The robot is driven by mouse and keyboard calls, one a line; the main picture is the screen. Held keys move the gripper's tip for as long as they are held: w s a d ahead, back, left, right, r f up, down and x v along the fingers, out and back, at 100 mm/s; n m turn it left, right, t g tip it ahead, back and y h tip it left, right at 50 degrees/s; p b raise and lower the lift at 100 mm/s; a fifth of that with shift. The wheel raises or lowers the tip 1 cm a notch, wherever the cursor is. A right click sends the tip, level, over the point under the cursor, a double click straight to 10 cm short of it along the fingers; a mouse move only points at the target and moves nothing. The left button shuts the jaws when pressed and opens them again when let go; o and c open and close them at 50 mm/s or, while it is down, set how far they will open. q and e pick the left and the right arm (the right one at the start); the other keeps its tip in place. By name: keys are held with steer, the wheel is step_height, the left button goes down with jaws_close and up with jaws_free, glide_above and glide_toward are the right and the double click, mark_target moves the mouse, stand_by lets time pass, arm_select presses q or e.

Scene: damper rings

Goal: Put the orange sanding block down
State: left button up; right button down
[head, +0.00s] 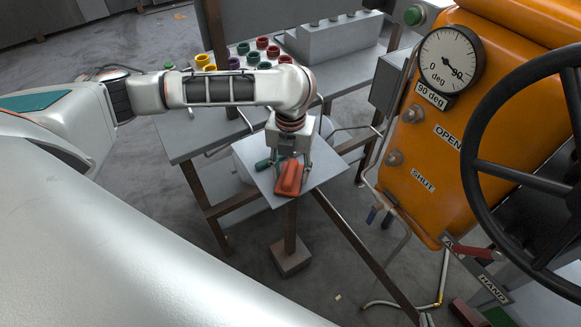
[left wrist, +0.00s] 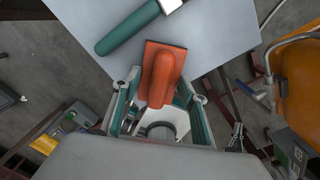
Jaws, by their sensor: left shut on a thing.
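The orange sanding block (head: 289,180) is at the small grey stand top (head: 325,166) in the head view. In the left wrist view the block (left wrist: 161,75) shows its raised grip and flat base, lying between my fingers. My left gripper (head: 289,160) points down from above and is shut on the block, with one finger on each side (left wrist: 158,105). The block is over the stand top near its front edge; I cannot tell whether it touches the surface. The near end of the block is partly hidden by the gripper in the wrist view. My right gripper is not in view.
A green-handled tool (left wrist: 127,33) lies on the stand top close beside the block. Free surface shows to the right of the block. Behind is a bench with several coloured rings (head: 262,43). An orange machine (head: 440,165) with a dial and black handwheel (head: 480,150) stands right.

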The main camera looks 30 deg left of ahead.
arm_select(q)
steer(key=shift+f, duration=0.45)
stand_by(0.4)
steer(key=o, duration=1.1)
steer(key=shift+c, duration=0.2)
steer(key=shift+r, duration=0.1)
step_height(320, 180, up, 12)
jaws_close()
